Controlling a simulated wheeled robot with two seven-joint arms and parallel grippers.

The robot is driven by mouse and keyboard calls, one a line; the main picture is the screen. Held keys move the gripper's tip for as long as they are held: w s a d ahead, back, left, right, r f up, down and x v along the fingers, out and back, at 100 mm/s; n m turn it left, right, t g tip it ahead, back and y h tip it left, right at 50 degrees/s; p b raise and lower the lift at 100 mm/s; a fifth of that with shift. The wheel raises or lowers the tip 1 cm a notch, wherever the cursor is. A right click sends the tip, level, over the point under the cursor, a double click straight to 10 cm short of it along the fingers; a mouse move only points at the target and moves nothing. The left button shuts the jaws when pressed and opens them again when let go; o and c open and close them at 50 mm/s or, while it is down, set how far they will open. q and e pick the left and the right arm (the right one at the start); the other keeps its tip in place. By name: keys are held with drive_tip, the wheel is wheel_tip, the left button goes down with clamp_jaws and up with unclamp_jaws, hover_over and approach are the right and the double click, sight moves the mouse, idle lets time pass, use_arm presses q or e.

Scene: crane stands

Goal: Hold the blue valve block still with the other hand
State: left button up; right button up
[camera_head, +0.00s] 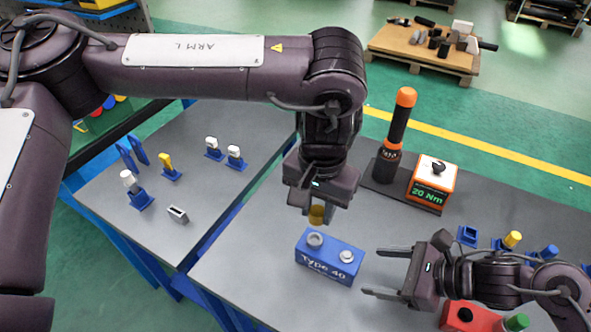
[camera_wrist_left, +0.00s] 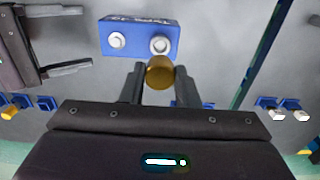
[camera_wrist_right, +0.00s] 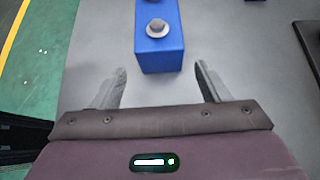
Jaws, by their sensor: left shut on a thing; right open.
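The blue valve block (camera_head: 328,262), lettered "Type 40", sits on the grey table with two pale round fittings on top. It also shows in the left wrist view (camera_wrist_left: 140,38) and the right wrist view (camera_wrist_right: 160,52). My left gripper (camera_head: 316,212) is shut on a brass-coloured round piece (camera_wrist_left: 160,72) and holds it above the block's far side. My right gripper (camera_head: 372,272) is open and empty to the right of the block. Its fingers point at the block's end, and a gap separates them from it in the right wrist view (camera_wrist_right: 162,85).
An orange "20 Nm" box (camera_head: 432,183) and a black-and-orange tool (camera_head: 394,140) stand behind on a dark mat. A red block (camera_head: 470,318) lies near my right arm. Blue holders with yellow and white pieces stand on the left table (camera_head: 235,120). Blue holders also line the right side.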

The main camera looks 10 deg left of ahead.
sight(352, 267)
drive_tip(key=shift+x, duration=3.55)
drive_tip(key=c, duration=1)
